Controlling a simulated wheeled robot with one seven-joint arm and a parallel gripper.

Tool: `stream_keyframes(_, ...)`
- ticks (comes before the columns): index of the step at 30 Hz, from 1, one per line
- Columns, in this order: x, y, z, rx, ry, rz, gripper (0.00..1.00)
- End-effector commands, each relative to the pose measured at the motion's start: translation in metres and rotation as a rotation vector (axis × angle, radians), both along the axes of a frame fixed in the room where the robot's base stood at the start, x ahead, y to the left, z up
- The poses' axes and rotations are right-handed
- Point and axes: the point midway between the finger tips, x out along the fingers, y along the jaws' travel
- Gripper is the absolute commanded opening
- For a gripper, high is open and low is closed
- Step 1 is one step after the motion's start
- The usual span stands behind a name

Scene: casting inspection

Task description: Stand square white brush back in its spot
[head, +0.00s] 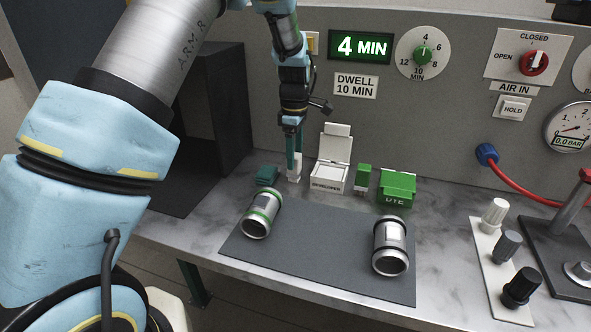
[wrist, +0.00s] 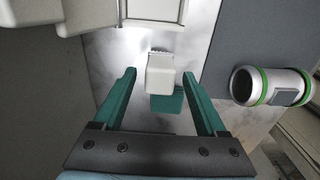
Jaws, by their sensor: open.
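The square white brush (head: 294,170) is a small white block, upright on the bench just left of the developer box in the head view. In the wrist view the brush (wrist: 160,75) lies between the fingertips, with a gap on both sides. My gripper (head: 294,150) points down above the brush with its teal fingers open. It also shows open and empty in the wrist view (wrist: 163,85). A low dark-teal block (head: 266,176) is left of the brush; the block (wrist: 167,103) also shows in the wrist view. The fingers partly hide the brush's top in the head view.
The open white developer box (head: 327,181) is close right of the brush. A green-and-white brush (head: 363,180) and green UTE box (head: 397,187) stand further right. Two metal cylinders (head: 261,214) (head: 391,248) lie on the grey mat (head: 320,258). A dark cabinet (head: 217,110) is left.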

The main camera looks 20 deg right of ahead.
Motion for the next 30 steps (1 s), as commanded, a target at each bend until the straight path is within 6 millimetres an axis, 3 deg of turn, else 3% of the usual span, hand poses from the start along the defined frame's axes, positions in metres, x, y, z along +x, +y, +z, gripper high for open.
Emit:
stream_keyframes(9,0.001,0.0,0.054,-0.001,-0.001,-0.001,0.74)
stream_keyframes(20,0.002,0.006,0.068,0.0,0.0,-0.004,0.74)
stream_keyframes(23,0.009,0.033,0.07,-0.008,-0.002,-0.039,0.74)
stream_keyframes(26,0.016,0.089,0.072,-0.021,-0.012,-0.131,0.74)
stream_keyframes(30,0.004,0.193,0.072,-0.034,-0.047,-0.34,0.74)
